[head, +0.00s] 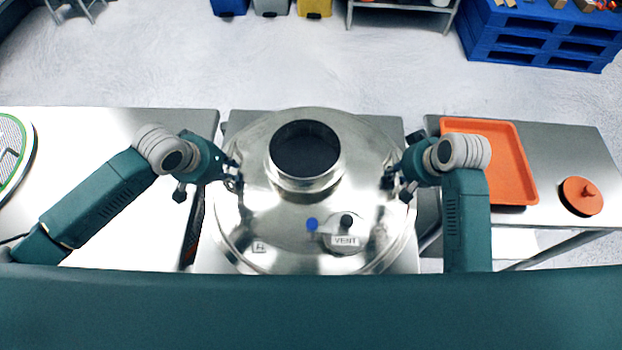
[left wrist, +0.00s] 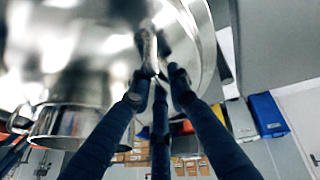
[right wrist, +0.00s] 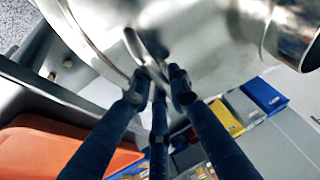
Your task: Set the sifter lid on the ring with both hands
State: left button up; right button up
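The sifter lid (head: 275,222) is a wide shiny steel dome with an open spout, a blue dot and a "VENT" label, in the middle of the head view. My left gripper (head: 235,181) is at its left side; in the left wrist view its fingers (left wrist: 158,80) close around a steel handle. My right gripper (head: 391,181) is at its right side; in the right wrist view its fingers (right wrist: 157,80) close around the other handle. The ring cannot be told apart beneath the lid, so I cannot tell whether the lid touches it.
A white-topped table (head: 110,225) at left carries a round green-rimmed mesh screen (head: 14,135). A steel table (head: 560,150) at right holds an orange tray (head: 520,185) and an orange knobbed disc (head: 581,196). Blue pallets (head: 535,42) stand behind on the floor.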

pick_arm(q)
grip_shut()
pick_arm(e)
grip_shut()
pick_arm(q)
jog(key=shift+w+r, duration=0.3)
pick_arm(e)
jog(key=shift+w+r, duration=0.25)
jog(key=shift+r, duration=0.05)
